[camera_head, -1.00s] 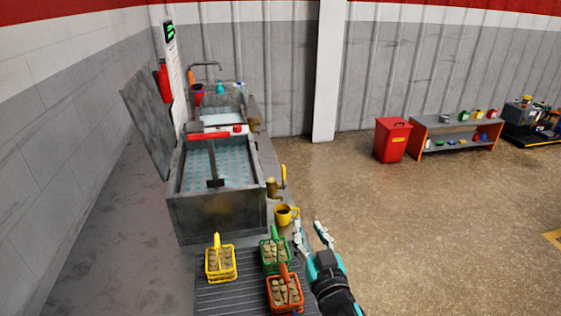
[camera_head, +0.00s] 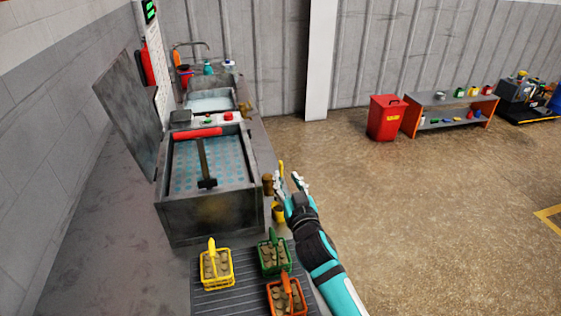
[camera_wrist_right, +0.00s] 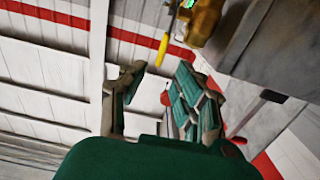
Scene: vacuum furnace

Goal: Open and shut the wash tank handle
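The wash tank (camera_head: 212,212) is a grey metal basin with bluish liquid, its lid (camera_head: 130,108) raised on the left. On its right side is a brass valve (camera_head: 268,184) with a yellow handle (camera_head: 281,168). The handle (camera_wrist_right: 162,50) and the brass valve (camera_wrist_right: 203,20) also show in the right wrist view. My right gripper (camera_head: 288,180) is open and empty, its fingers beside the valve and just short of the handle. In the wrist view the handle lies beyond the open fingertips (camera_wrist_right: 158,85), apparently untouched. My left gripper is out of view.
Yellow (camera_head: 216,268), green (camera_head: 274,256) and orange (camera_head: 287,298) baskets of parts sit on a ribbed rack in front. A black-headed tool (camera_head: 206,170) lies over the tank.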

